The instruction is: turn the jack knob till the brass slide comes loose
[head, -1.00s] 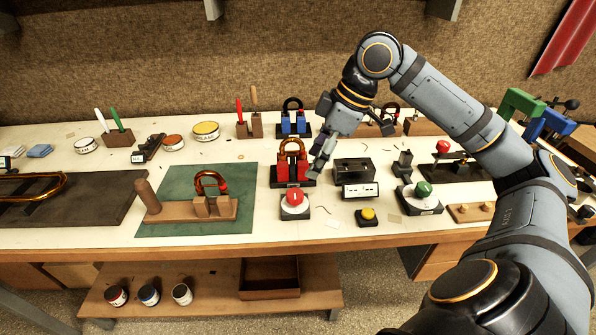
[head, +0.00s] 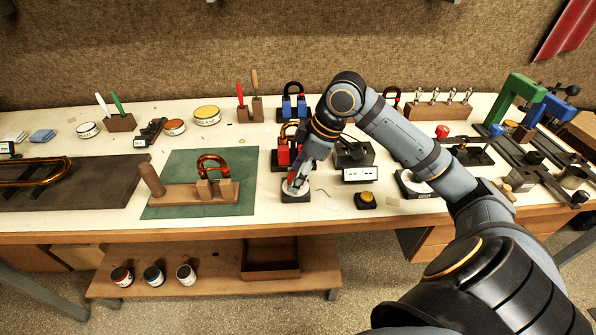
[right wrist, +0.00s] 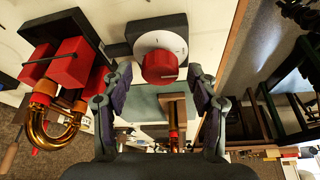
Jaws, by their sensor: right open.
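The red jack knob sits on a round white dial with a dark base (head: 295,198), at the front of the bench. In the right wrist view the red knob (right wrist: 160,66) is plain at top middle. My right gripper (head: 297,184) is over the dial, pointing down, and hides most of the knob in the head view. In the right wrist view the gripper (right wrist: 160,76) is open, one finger on each side of the knob; contact cannot be told. The brass slide (right wrist: 42,128) is a U-shaped tube still seated in the red jack blocks (right wrist: 68,62), just behind the dial (head: 283,156). My left gripper is out of view.
A green mat (head: 240,165) with a wooden stand is left of the dial. A yellow button (head: 366,199) and a white-labelled box (head: 360,174) are to its right. A blue jack (head: 293,107) stands behind. Bare bench lies between the dial and the yellow button.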

